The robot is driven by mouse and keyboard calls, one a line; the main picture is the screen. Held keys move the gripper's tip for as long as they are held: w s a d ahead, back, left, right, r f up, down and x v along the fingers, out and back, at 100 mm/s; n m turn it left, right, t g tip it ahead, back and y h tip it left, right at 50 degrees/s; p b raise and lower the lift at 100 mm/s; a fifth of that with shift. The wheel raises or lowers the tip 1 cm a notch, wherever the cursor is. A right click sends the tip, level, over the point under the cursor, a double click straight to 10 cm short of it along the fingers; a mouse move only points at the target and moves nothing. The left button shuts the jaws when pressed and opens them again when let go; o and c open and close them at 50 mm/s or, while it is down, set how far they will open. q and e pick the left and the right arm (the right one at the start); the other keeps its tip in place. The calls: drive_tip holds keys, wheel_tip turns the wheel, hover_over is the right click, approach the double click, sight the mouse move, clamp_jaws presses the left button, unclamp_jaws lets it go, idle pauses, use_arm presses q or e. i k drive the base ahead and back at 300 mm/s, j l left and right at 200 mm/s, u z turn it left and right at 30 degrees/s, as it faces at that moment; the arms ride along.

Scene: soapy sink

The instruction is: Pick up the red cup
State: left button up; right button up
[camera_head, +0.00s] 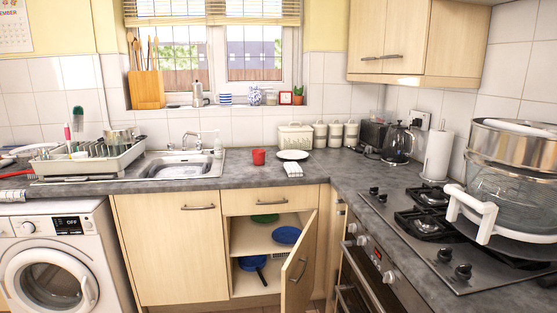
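The red cup (258,157) stands upright on the grey countertop (225,170), between the sink (182,168) and a white plate (293,155). Nothing blocks my view of it, and nothing touches it. Neither my left nor my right gripper can be made out in the head view.
A dish rack (88,165) stands left of the sink. A cupboard door (299,268) hangs open below. Large pots (510,150) stand over the hob (450,235). The counter around the cup is mostly clear.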

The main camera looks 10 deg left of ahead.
sight(259, 155)
drive_tip(key=j+z, duration=0.1)
drive_tip(key=z, duration=1.15)
drive_tip(key=i+j, duration=0.1)
drive_tip(key=j, duration=0.45)
drive_tip(key=i+j, duration=0.1)
drive_tip(key=j, duration=0.5)
drive_tip(key=i+j, duration=0.1)
drive_tip(key=j, duration=0.45)
drive_tip(key=i+j, duration=0.1)
drive_tip(key=j, duration=1)
drive_tip(key=i+j, duration=0.15)
drive_tip(key=j, duration=0.45)
drive_tip(key=i+z, duration=0.05)
